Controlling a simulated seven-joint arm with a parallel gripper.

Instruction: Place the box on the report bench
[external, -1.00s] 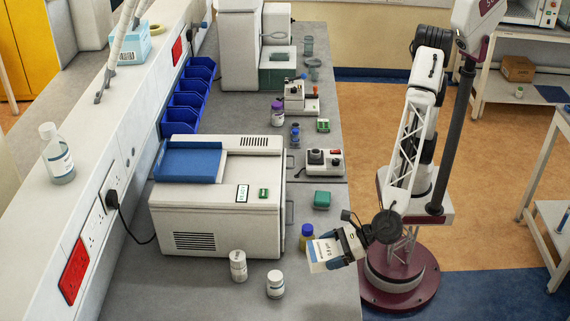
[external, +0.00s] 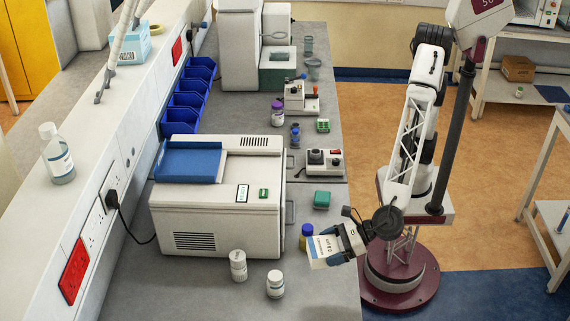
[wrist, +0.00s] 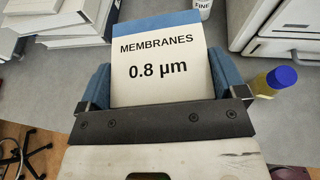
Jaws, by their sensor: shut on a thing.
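The box (external: 322,252) is white with a blue band, and its label reads "MEMBRANES 0.8 µm" in the wrist view (wrist: 158,85). My gripper (external: 338,244) is shut on the box, with blue fingers on both sides of it; the gripper also shows in the wrist view (wrist: 155,88). The box is held tilted near the right edge of the long grey bench (external: 330,290). I cannot tell from the pictures which surface is called the report bench.
A yellow bottle with a blue cap (external: 306,237) stands close beside the box. A large white machine (external: 215,215) and two white bottles (external: 238,265) (external: 275,284) are to the left. The bench's front right is clear.

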